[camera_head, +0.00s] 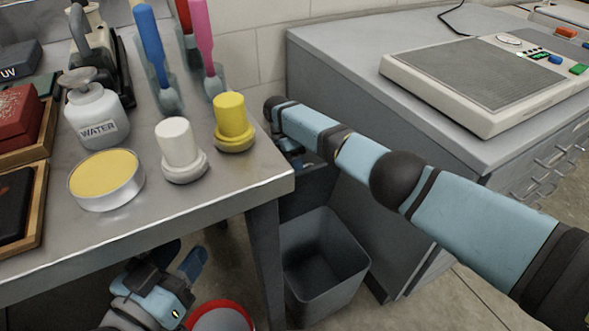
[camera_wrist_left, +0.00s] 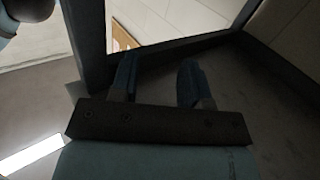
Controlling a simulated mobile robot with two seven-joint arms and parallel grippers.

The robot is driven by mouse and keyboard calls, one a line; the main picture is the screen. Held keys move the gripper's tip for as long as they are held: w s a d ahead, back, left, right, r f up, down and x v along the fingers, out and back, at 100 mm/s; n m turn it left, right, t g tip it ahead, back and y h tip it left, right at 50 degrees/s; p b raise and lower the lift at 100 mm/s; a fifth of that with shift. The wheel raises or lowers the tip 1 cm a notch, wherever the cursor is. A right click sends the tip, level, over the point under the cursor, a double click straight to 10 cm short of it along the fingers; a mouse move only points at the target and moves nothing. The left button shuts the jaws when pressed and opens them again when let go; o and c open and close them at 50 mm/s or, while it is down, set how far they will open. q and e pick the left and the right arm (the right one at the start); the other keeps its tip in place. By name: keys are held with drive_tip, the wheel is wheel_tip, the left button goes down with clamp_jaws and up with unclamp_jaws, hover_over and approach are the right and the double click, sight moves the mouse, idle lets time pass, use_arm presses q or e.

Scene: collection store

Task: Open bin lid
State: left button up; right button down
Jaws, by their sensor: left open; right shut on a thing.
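The grey bin (camera_head: 322,268) stands on the floor between the table leg and the grey cabinet. Its top is uncovered and I see into its dark inside. A dark panel (camera_head: 310,190), apparently the lid, stands raised at the bin's back. My right arm reaches over from the right, and my right gripper (camera_head: 293,157) is shut at the raised panel's upper edge; the table corner partly hides it. My left gripper (camera_head: 178,258) is open and empty, low in front of the table; its spread blue fingers also show in the left wrist view (camera_wrist_left: 158,82).
The table (camera_head: 235,185) carries a water bottle (camera_head: 97,118), a yellow tin (camera_head: 107,178), white and yellow stampers and brushes. A grey cabinet (camera_head: 340,75) with a flat device is at right. A red-rimmed round object (camera_head: 222,314) is near my left gripper.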

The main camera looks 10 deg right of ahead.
drive_tip(key=shift+s+d+f, duration=0.1)
drive_tip(key=shift+d+f, duration=0.15)
drive_tip(key=shift+f, duration=0.05)
drive_tip(key=c, duration=1.2)
unclamp_jaws()
drive_tip(key=shift+f, duration=0.15)
drive_tip(key=shift+a+r, duration=0.1)
drive_tip(key=shift+r, duration=0.15)
use_arm(q)
drive_tip(key=shift+w+a+r+m+t+h+b, duration=0.15)
drive_tip(key=shift+w+a+m+t+b, duration=0.15)
drive_tip(key=shift+w+m+b, duration=0.5)
drive_tip(key=shift+w+a+r+m+t+h+b, duration=0.1)
drive_tip(key=shift+w+a+m+t+h+b, duration=0.3)
drive_tip(key=shift+b, duration=0.7)
use_arm(e)
drive_tip(key=shift+v, duration=3.75)
use_arm(q)
drive_tip(key=shift+s+d+y, duration=0.15)
drive_tip(key=shift+s+y, duration=0.1)
drive_tip(key=shift+y, duration=0.1)
